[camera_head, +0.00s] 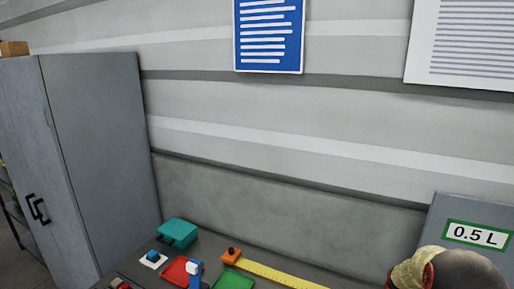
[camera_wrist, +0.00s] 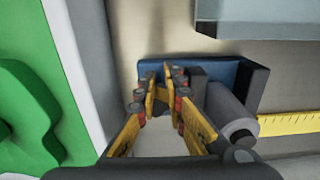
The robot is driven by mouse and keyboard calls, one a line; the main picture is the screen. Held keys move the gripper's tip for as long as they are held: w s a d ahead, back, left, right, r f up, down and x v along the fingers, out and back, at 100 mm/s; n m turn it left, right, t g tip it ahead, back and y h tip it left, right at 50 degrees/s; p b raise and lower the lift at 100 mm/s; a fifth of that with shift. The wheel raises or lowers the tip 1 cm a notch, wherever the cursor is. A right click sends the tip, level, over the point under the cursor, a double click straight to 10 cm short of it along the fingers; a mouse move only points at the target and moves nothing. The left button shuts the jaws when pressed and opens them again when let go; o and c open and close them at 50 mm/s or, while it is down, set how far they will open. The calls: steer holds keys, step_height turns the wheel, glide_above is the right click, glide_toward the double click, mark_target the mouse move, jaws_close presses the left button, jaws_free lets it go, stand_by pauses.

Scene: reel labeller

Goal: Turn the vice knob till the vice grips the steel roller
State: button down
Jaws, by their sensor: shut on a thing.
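In the wrist view, the vice (camera_wrist: 208,70) has a blue body with dark jaw blocks. The steel roller (camera_wrist: 228,108) is a grey cylinder with a dark end, lying at the right side of the vice. My gripper (camera_wrist: 163,80) has yellow fingers with reddish-brown joints. Its fingertips are close together at the left part of the vice, shut on the vice knob, which they mostly hide. I cannot tell whether the vice jaws touch the roller. In the head view, I cannot make out the vice or roller.
A yellow measuring strip (camera_wrist: 287,123) runs right of the roller. A green object (camera_wrist: 25,115) is at the left. In the head view, the bench holds a teal case (camera_head: 177,232), red tray (camera_head: 175,273), green tray (camera_head: 230,280) and orange block (camera_head: 231,257). A grey cabinet (camera_head: 100,140) stands left.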

steer(key=shift+w+a, duration=0.15)
steer(key=shift+w, duration=0.15)
steer(key=shift+r, duration=0.1)
steer(key=shift+s+a, duration=0.1)
steer(key=shift+a, duration=0.05)
